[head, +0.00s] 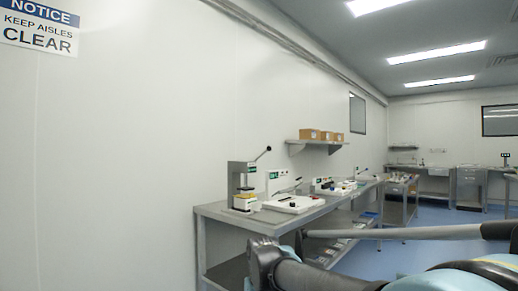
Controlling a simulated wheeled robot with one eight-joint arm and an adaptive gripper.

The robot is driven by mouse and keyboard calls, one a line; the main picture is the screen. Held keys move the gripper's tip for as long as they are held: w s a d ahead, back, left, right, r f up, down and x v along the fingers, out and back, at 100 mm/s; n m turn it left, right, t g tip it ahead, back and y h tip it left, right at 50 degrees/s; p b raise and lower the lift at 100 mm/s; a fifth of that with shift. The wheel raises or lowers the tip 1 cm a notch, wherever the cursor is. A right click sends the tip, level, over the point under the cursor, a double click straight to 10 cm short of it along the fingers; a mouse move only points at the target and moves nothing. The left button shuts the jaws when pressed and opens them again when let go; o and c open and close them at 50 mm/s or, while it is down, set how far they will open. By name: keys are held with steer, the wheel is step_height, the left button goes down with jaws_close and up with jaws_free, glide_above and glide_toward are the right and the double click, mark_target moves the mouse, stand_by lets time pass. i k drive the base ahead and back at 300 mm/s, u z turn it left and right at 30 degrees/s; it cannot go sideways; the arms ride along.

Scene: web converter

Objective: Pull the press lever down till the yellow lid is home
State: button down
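A small grey bench press (236,175) stands at the near left end of the metal workbench. Its lever (261,154) points up and to the right and ends in a dark knob. Something yellow, which looks like the yellow lid (245,190), shows under the press head, above a pale container (244,203). It is too small to tell whether the lid sits flush or has a gap beneath it. My arm crosses the bottom right of the head view, in front of the bench. My gripper cannot be made out, and nothing of mine touches the lever.
The workbench (222,211) runs along the left wall, with a white tray (293,204) of small parts right of the press. A wall shelf (310,142) holds cardboard boxes. Blue floor (430,215) is open at the right, towards the far benches.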

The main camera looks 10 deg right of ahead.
mark_target(269, 148)
steer(key=k, duration=0.5)
steer(key=u, duration=0.3)
steer(key=i, duration=1.45)
steer(key=u, duration=0.15)
